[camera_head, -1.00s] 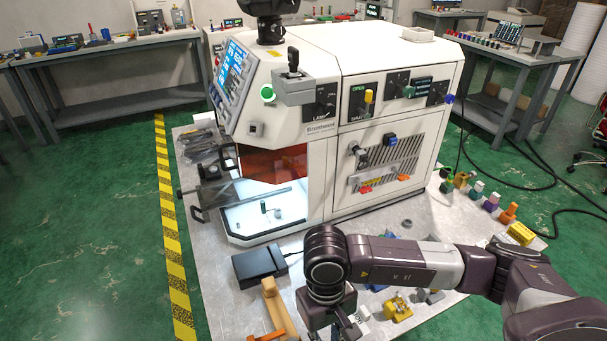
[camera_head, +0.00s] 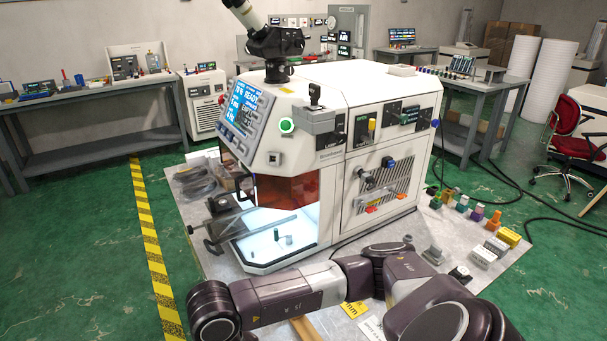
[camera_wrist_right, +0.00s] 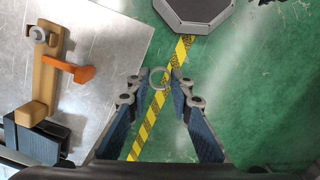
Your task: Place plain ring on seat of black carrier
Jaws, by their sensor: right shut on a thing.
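My right gripper (camera_wrist_right: 159,80) shows in the right wrist view, shut on a small plain grey ring (camera_wrist_right: 158,77) held between its fingertips. The ring is above the green floor and yellow-black tape, beside the table edge. In the head view my right arm crosses the bottom to the left, and its gripper is out of frame. A small black block with a pale top (camera_head: 460,273) sits at the table's right front; I cannot tell whether it is the black carrier. My left gripper is in neither view.
The white machine (camera_head: 385,110) stands on the table, its lit chamber (camera_head: 262,250) holding a small green cylinder (camera_head: 276,234). Several coloured pieces line the table's right side.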

